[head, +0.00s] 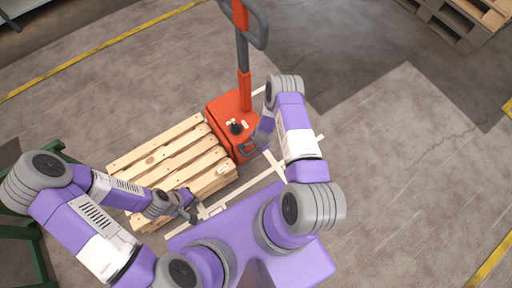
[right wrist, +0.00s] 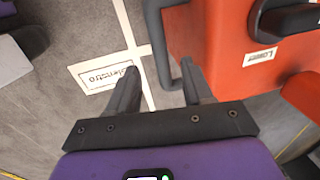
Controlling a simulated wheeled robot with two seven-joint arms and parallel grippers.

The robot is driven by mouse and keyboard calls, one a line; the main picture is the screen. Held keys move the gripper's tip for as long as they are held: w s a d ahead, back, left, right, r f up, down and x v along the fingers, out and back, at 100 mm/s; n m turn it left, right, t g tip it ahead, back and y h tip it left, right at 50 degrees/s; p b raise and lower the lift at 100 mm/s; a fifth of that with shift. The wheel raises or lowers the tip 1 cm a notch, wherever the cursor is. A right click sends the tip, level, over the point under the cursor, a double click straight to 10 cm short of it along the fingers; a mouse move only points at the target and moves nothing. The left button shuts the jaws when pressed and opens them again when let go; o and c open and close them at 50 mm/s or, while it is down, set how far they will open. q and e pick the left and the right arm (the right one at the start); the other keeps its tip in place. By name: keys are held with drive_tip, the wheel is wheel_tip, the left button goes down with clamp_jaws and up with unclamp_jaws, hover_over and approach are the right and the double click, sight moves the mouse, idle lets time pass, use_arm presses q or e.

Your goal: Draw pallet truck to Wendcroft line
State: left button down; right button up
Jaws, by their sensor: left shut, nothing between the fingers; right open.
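The orange pallet truck (head: 222,113) stands in the middle of the head view, its tall handle rising at the back. A wooden pallet (head: 165,158) lies at its left; the forks are hidden. My right gripper (head: 252,148) is at the truck's near right side. In the right wrist view my right gripper (right wrist: 160,88) is open. A dark grey bar (right wrist: 157,45) on the orange body (right wrist: 215,45) shows between the fingertips, nearer the right finger; contact cannot be told. My left gripper (head: 192,214) is shut and empty by the pallet's near right corner.
White lines (head: 262,178) cross the floor beside the truck. A floor label (right wrist: 105,75) shows upside down, its lettering partly hidden by a finger. A green frame (head: 42,262) stands at the left. Stacked pallets (head: 440,22) stand at the top right. The floor at the right is clear.

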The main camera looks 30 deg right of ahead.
drive_tip(key=f+b, duration=0.1)
drive_tip(key=f, duration=0.3)
drive_tip(key=w+f+b, duration=0.1)
drive_tip(key=f, duration=0.1)
drive_tip(key=shift+w+f+b, duration=0.1)
drive_tip(key=shift+f+b, duration=0.15)
drive_tip(key=shift+b, duration=0.1)
clamp_jaws()
